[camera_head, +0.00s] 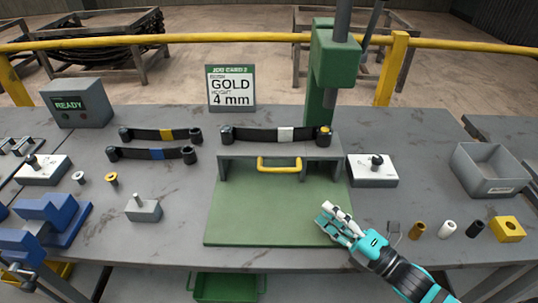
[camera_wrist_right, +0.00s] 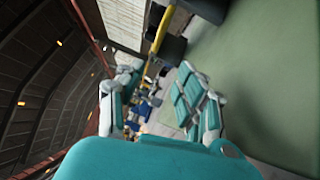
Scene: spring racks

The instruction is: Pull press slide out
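The press has a green column (camera_head: 336,60) and a green base plate (camera_head: 275,215). At the back of the plate is a grey slide (camera_head: 230,165) with a yellow handle (camera_head: 279,168) on its front. A dark leaf spring (camera_head: 255,134) with a white band lies across the top of the slide. My right gripper (camera_head: 330,218) is over the front right of the green plate, to the right of and nearer than the handle, not touching it. In the right wrist view its fingers (camera_wrist_right: 158,105) are spread apart with nothing between them. My left gripper is not in view.
A job card (camera_head: 231,88) reads gold, height 4 mm. A grey box (camera_head: 78,103) shows READY. Two banded springs (camera_head: 155,154) lie left of the press. A white block (camera_head: 372,170), small coloured parts (camera_head: 448,229) and a grey bin (camera_head: 489,168) are right. The green plate is mostly clear.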

